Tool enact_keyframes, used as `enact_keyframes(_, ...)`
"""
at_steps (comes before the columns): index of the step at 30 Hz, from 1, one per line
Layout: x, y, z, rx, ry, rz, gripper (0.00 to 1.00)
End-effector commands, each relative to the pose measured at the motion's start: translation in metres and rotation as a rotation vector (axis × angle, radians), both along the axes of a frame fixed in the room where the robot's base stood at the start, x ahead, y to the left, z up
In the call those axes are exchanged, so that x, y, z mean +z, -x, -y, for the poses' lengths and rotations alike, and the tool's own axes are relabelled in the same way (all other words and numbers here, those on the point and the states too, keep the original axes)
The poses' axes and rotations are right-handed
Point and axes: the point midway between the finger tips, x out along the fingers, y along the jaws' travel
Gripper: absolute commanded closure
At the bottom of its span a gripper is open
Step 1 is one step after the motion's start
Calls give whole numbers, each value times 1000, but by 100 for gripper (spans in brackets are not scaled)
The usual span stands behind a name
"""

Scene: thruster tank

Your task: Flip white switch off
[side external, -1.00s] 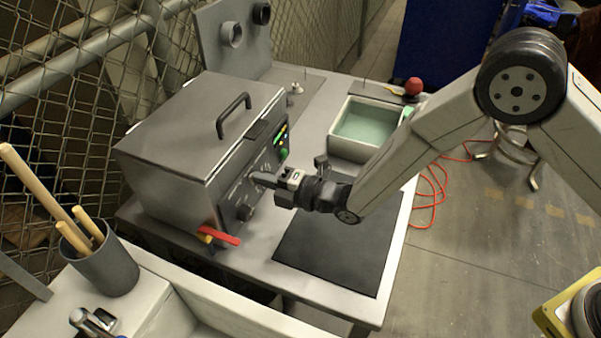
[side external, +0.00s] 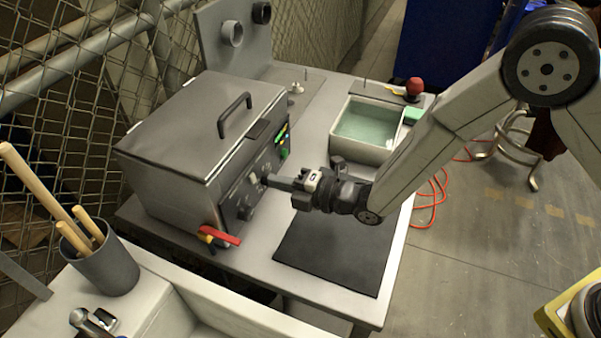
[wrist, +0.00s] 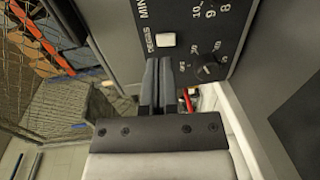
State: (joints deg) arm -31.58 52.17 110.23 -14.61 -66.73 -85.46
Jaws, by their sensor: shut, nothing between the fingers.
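The white switch (wrist: 165,40) is a small rocker beside the "DEGAS" label on the dark control panel (wrist: 195,18) in the wrist view. I cannot tell which way it is tilted. The panel is on the front of the grey metal tank (side external: 190,135) in the side view. My gripper (side external: 270,181) is shut and empty, with its fingertips pointing at the panel and a small gap between. In the wrist view the closed fingertips (wrist: 159,64) lie just below the switch.
A black dial (wrist: 208,68) is beside the switch. A red-handled valve (side external: 226,237) sticks out at the tank's lower front corner. A black mat (side external: 335,250) lies on the table under my arm. A basin of greenish liquid (side external: 366,130) stands behind the arm.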

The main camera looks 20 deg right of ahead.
Motion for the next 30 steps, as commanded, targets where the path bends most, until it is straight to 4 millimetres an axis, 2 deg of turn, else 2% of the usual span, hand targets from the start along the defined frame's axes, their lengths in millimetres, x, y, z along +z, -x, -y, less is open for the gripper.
enact_keyframes(18,11,56,58,-4,0,-2,100)
enact_keyframes(30,14,74,75,-3,0,0,100)
